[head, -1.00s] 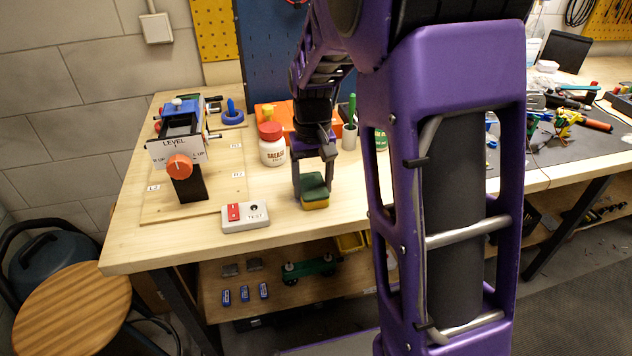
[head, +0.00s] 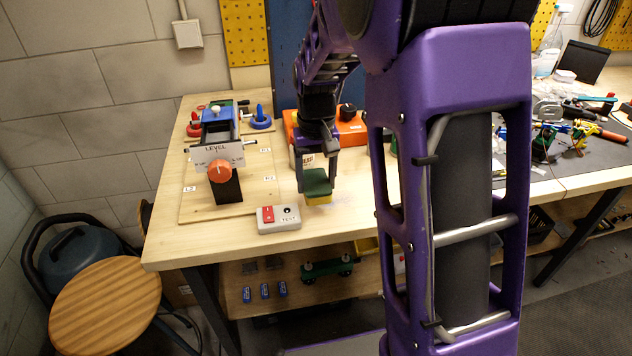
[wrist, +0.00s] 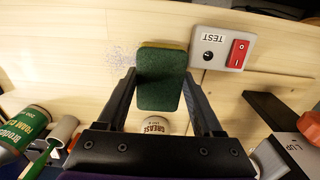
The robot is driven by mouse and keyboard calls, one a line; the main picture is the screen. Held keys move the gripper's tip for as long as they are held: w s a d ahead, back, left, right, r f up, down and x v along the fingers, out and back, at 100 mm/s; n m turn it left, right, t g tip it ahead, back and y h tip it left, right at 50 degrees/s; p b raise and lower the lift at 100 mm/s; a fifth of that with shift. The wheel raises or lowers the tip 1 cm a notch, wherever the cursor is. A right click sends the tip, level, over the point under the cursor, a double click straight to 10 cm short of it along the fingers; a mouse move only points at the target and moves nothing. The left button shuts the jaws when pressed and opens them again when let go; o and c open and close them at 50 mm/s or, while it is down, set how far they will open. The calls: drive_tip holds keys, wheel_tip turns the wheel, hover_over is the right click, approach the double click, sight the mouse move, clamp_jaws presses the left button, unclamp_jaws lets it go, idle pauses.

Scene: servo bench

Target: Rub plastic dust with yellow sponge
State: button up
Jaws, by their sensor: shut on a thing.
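The sponge (head: 318,187) has a green top and a yellow underside. My gripper (wrist: 160,85) is shut on its sides, with the green face toward the wrist camera and a thin yellow edge (wrist: 162,44) showing. I cannot tell whether the sponge touches the bench or hangs just above it. The plastic dust (wrist: 118,53) is a faint patch of bluish specks on the wood beside the sponge, to its left in the wrist view. In the head view the dust (head: 345,197) shows faintly right of the sponge.
A white TEST box (head: 279,219) with a red switch stands close beside the sponge. A grease jar (wrist: 155,125) stands behind my gripper. The LEVEL fixture (head: 221,165) is on a board at left. Bare bench lies in front of the sponge.

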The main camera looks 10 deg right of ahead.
sight(317, 182)
drive_tip(key=shift+r+p, duration=1.45)
drive_tip(key=shift+r, duration=0.7)
drive_tip(key=shift+d+r+p, duration=0.1)
drive_tip(key=shift+p, duration=0.65)
